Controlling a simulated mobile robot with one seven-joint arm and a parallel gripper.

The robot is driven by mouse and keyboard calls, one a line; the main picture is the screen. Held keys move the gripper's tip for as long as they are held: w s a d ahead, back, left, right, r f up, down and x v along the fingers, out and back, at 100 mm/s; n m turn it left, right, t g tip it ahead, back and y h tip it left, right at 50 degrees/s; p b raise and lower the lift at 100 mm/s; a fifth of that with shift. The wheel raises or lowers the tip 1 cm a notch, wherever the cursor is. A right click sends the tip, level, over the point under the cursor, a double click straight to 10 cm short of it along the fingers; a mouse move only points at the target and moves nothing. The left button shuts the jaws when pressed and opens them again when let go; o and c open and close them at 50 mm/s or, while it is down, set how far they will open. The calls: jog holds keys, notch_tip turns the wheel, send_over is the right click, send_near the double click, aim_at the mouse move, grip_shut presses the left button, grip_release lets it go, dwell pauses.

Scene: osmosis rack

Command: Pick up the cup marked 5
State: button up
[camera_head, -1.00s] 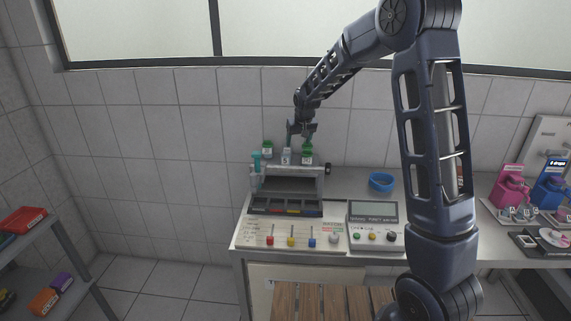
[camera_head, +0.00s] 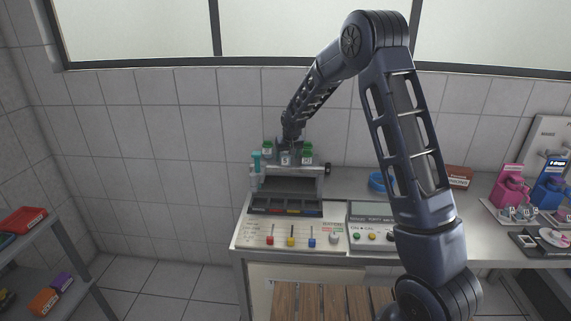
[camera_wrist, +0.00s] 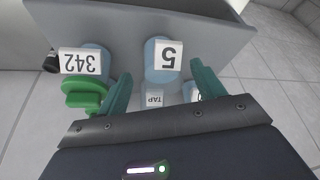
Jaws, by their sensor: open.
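The cup marked 5 (camera_wrist: 163,62) is pale blue, and its white label looks upside down in the wrist view. It stands by the grey wall of the rack's top, between the two teal fingers of my open gripper (camera_wrist: 161,72). The fingers are apart on either side of it, and I cannot tell whether either touches it. In the head view my gripper (camera_head: 290,142) is above the middle of the rack's top. A pale cup (camera_head: 286,158) shows below it; its mark is too small to read there.
A blue ring (camera_head: 377,182) lies on the counter right of the rack. Levers and a screen stand in front.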

aim_at(285, 161)
jog(key=x, duration=0.4)
jog(key=shift+w+a+f, duration=0.1)
jog(key=shift+a+f, duration=0.05)
jog(key=shift+f, duration=0.05)
jog(key=shift+c, duration=0.2)
jog(key=c, duration=1)
jog(key=shift+c, duration=0.2)
